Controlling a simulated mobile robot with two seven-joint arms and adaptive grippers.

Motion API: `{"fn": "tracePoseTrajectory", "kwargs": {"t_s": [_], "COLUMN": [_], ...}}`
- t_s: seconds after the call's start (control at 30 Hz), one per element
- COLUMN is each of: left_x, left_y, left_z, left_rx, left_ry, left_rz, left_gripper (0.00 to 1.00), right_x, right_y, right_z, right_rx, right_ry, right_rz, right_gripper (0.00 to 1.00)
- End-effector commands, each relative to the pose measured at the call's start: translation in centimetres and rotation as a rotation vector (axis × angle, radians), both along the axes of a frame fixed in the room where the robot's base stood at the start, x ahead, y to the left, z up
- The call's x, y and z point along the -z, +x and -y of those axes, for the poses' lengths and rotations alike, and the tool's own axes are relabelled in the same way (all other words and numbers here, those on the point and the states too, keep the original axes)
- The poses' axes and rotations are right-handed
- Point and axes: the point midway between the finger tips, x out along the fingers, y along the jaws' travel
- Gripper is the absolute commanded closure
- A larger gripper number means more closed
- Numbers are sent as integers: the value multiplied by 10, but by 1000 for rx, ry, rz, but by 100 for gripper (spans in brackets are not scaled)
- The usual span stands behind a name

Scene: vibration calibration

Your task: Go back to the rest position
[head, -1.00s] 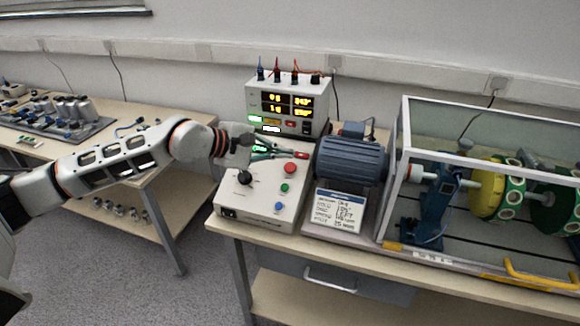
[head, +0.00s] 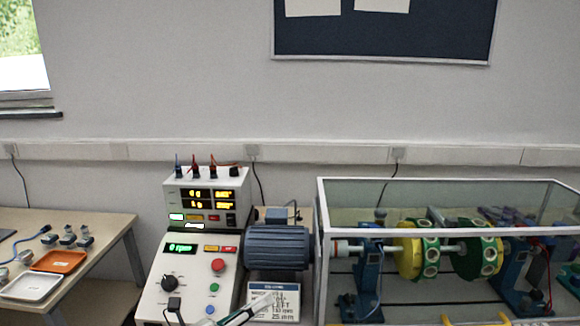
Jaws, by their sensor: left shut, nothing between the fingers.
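My left gripper (head: 174,304) shows only as a small dark tip at the bottom edge, in front of the sloping control panel (head: 150,299) and just below its black knob (head: 170,283). It is shut, with nothing seen held in it. The rest of my left arm is out of view below. A pale slender piece with dark and green edges (head: 245,310) crosses the bottom right of the panel; I cannot tell what it is. My right gripper is not in view.
A meter box (head: 206,201) stands behind the panel. A blue motor (head: 277,247) and a white sign (head: 274,302) are beside it. A glass-sided enclosure (head: 322,215) fills the right. The left table (head: 90,222) carries an orange tray (head: 60,261) and a white tray (head: 31,287).

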Motion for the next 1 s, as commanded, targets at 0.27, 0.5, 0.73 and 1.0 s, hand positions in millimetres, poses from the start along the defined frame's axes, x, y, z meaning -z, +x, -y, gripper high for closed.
{"fn": "tracePoseTrajectory", "kwargs": {"t_s": [0.27,0.5,0.73,1.0], "left_x": [91,204,284,305], "left_y": [-26,-92,-173,-202], "left_z": [-50,-103,-133,-140], "left_rx": [-281,-585,-840,-923], "left_ry": [-700,-1235,-1615,-1739], "left_rz": [-708,-1211,-1502,-1579], "left_gripper": [100,100,100,100], "right_x": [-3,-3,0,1], "right_y": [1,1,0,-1], "right_z": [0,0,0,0], "right_rx": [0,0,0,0], "right_ry": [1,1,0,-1], "right_rz": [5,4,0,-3], "right_gripper": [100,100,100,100]}}
